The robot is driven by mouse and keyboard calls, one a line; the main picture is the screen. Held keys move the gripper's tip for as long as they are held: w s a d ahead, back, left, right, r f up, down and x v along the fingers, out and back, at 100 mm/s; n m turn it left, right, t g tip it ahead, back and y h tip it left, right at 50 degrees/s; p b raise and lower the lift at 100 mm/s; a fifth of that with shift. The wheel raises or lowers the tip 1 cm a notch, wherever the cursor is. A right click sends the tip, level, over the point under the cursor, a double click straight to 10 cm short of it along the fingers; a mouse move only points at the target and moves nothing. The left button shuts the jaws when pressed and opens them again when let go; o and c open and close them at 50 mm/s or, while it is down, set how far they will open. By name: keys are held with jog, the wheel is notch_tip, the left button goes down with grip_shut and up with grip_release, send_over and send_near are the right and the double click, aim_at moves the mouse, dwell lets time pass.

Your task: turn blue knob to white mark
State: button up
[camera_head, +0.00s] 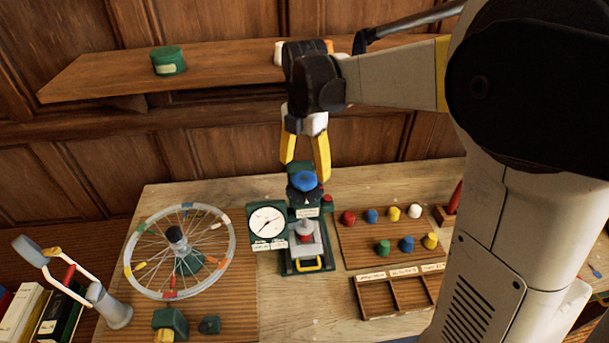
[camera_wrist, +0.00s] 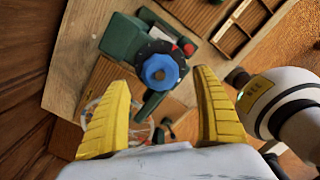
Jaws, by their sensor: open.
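The blue knob (camera_head: 306,181) sits on top of a dark green device (camera_head: 290,264) on the table. In the wrist view the blue knob (camera_wrist: 160,71) is round, with a dark dial plate around it and a red part beside it. A small light mark shows near the dial, but I cannot tell whether the knob points at it. My gripper (camera_head: 306,162) has yellow fingers and is open just above the knob. In the wrist view my gripper (camera_wrist: 160,82) has its fingers wide apart, with the knob between and beyond their tips, apparently not touched.
A white gauge (camera_head: 267,222) is attached at the device's left. A spoked wheel (camera_head: 135,257) stands further left. A board (camera_head: 362,248) with several coloured knobs and a divided wooden tray (camera_head: 372,301) are at the right. A shelf (camera_head: 110,77) with a green tin (camera_head: 168,61) runs behind.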

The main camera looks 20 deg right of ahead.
aim_at(305, 178)
notch_tip(305, 178, up, 8)
dwell(0.5)
jog(key=s+f+m+t+b, duration=0.7)
jog(key=s+f+m+b, duration=0.6)
jog(key=m, duration=1.2)
jog(key=s+f, duration=0.5)
jog(key=f, duration=0.1)
jog(key=shift+f+b, duration=0.2)
jog(key=shift+b, duration=0.2)
